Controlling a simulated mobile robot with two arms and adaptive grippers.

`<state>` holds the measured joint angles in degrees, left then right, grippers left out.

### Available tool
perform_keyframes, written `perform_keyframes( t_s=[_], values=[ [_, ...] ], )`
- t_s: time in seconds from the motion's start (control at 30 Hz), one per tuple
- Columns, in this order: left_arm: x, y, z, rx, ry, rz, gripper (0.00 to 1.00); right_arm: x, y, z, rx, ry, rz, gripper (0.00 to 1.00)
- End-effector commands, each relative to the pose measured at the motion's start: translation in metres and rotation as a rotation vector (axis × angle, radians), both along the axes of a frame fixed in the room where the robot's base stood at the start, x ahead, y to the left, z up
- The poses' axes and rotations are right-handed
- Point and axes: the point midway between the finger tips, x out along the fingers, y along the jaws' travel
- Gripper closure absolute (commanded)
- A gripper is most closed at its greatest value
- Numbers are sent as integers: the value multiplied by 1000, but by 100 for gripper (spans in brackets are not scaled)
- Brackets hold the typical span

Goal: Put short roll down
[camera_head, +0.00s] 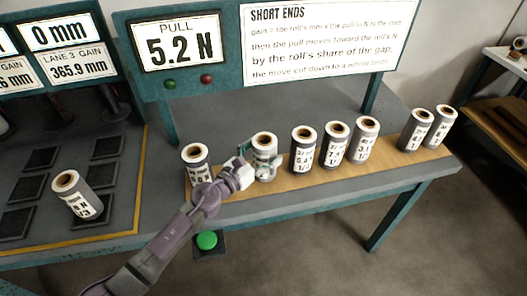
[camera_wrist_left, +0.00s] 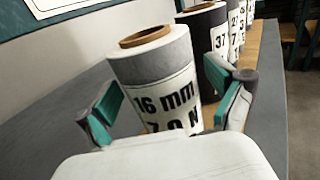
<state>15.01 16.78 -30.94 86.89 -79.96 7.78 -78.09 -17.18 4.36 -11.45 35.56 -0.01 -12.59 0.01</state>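A grey roll (camera_head: 264,143) with a white top and a brown core stands upright on the wooden strip (camera_head: 232,187). In the left wrist view the same roll (camera_wrist_left: 150,65) carries a label reading 16 mm and 7.0 N. My left gripper (camera_head: 257,168) is at this roll. In the left wrist view its teal-padded fingers (camera_wrist_left: 170,105) are spread to the left and right of the roll, with a visible gap on the right side. The roll's base is hidden by the gripper. My right gripper is not in view.
Another roll (camera_head: 196,161) stands just left, and a dark roll (camera_head: 302,150) just right, with several more along the strip. A lone roll (camera_head: 76,195) stands among dark square pads at left. A green button (camera_head: 207,240) is in front. A sign reads PULL 5.2 N (camera_head: 181,44).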

Motion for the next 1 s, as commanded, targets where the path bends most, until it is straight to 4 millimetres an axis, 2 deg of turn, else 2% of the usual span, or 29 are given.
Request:
perform_keyframes(
  t_s=[0.2, 0.3, 0.43, 0.8, 1.0],
  values=[
    [0, 0, 1, 0, 0, 0, 6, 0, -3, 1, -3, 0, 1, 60],
    [0, 0, 7, 0, 0, 0, 6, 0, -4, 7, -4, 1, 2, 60],
    [-17, 13, 2, 3, 0, 1, 6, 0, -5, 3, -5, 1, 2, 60],
    [-79, 57, 0, 2, 1, 0, 6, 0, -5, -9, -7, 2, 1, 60],
    [-95, 69, 3, 0, 0, 0, 6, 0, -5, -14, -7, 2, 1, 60]
  ],
)
